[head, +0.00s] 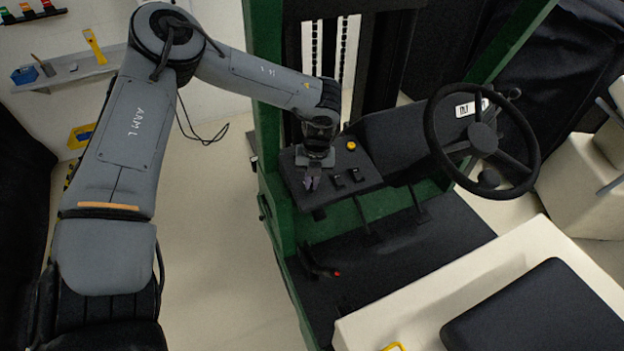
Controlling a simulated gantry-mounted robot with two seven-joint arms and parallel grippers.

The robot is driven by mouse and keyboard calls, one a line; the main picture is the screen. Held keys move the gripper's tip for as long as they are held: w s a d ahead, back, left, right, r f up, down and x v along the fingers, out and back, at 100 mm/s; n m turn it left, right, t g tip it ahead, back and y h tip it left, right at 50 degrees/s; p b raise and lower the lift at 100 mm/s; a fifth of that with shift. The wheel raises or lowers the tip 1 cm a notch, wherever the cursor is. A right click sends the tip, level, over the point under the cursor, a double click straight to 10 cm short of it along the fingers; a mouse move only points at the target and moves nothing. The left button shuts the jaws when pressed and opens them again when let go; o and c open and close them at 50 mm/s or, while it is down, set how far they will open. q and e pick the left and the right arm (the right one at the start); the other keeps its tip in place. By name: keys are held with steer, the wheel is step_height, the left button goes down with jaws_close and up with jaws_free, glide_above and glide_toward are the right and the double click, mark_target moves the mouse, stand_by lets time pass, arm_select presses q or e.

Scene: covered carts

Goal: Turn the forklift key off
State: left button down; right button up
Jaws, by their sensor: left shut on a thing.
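The green forklift (265,75) stands in the middle of the head view, with a dark dashboard panel (360,178). My left gripper (312,184) reaches down from above to the left part of this panel. Its fingers are shut on the key, which is small and mostly hidden between the fingertips. I cannot tell which way the key is turned. My right gripper is not in view.
Right of my left gripper are a yellow button (351,146) and two black switches (356,174). The black steering wheel (483,138) stands farther right. A dark seat (545,315) on a cream body is at lower right. A wall shelf (75,70) holds tools.

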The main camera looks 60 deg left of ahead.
arm_select(q)
steer(key=shift+f+b, duration=0.15)
steer(key=shift+b, duration=0.25)
steer(key=n+b, duration=0.3)
steer(key=b, duration=0.1)
steer(key=shift+f+n+t+b, duration=0.1)
steer(key=shift+n+t+b, duration=0.3)
steer(key=shift+s+r+n, duration=0.1)
steer(key=shift+r+n, duration=0.15)
steer(key=shift+n, duration=0.35)
steer(key=c, duration=1.2)
jaws_free()
steer(key=shift+c, duration=0.2)
step_height(320, 180, up, 11)
steer(key=b, duration=0.1)
